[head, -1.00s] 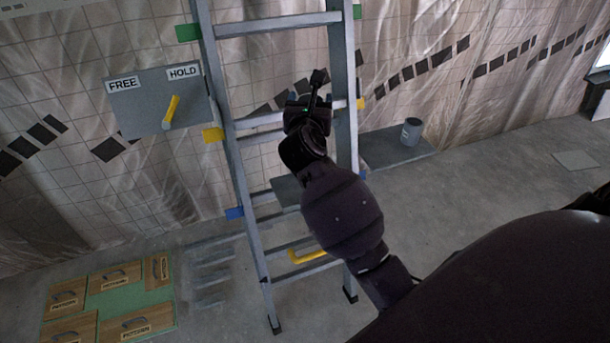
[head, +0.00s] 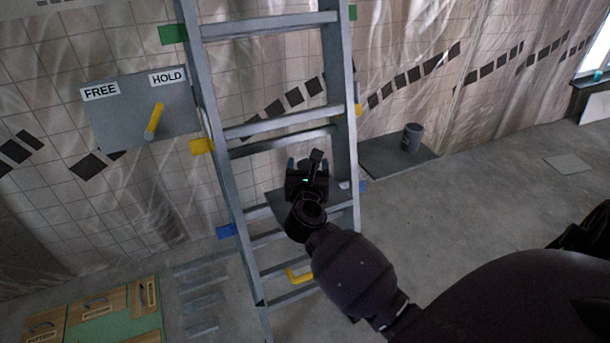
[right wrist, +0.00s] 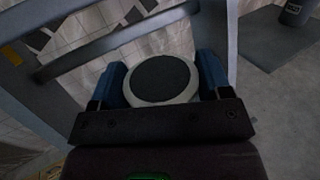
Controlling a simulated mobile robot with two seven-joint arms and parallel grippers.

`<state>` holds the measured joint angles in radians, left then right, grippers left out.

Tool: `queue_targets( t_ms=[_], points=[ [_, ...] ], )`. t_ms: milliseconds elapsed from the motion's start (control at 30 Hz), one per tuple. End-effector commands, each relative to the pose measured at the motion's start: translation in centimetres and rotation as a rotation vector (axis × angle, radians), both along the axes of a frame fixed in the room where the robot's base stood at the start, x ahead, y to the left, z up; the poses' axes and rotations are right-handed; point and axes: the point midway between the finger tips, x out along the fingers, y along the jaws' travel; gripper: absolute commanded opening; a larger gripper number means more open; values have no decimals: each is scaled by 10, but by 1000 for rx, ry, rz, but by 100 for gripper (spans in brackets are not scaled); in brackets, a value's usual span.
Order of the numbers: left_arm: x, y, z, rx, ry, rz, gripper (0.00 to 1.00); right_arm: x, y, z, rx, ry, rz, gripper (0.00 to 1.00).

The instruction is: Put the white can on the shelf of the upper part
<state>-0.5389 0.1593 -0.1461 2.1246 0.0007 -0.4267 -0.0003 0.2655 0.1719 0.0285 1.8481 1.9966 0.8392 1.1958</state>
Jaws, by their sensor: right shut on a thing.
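My right gripper (head: 306,168) is in front of the ladder (head: 334,100), between its rails. In the right wrist view its two blue fingers are shut on the white can (right wrist: 160,78), which shows a round dark end with a pale rim. In the head view the gripper hides most or all of the can. A grey plate like a shelf (head: 275,204) sits between the rails, partly behind and below my gripper and arm. I cannot tell whether the can touches it. My left gripper is not in view.
A wall panel (head: 112,124) marked FREE and HOLD has a yellow lever (head: 153,121) pointing up toward HOLD. A yellow handle (head: 299,275) is low on the ladder. A grey can (head: 411,137) stands on a grey slab (head: 375,154) at right. Wooden drawers (head: 100,302) lie lower left.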

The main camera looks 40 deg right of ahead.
Motion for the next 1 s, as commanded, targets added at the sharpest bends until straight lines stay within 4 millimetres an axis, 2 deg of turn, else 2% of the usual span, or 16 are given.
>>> queue_targets(
  t_ms=[33,133,300,600,633,700,800,1000],
  points=[
    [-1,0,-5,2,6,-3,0,0,0,-12,-2,7,1,41],
    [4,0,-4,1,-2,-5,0,0,0,-20,-2,3,1,41],
    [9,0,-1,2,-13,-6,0,0,0,-19,-1,-3,1,41],
    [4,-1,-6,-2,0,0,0,0,0,-23,0,-1,0,41],
    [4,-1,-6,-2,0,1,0,0,0,-24,0,0,0,73],
    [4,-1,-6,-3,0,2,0,0,0,-23,0,-1,0,83],
    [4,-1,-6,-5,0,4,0,0,0,-23,0,-1,0,97],
    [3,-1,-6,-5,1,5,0,0,0,-23,-1,-1,0,97]
  ],
)
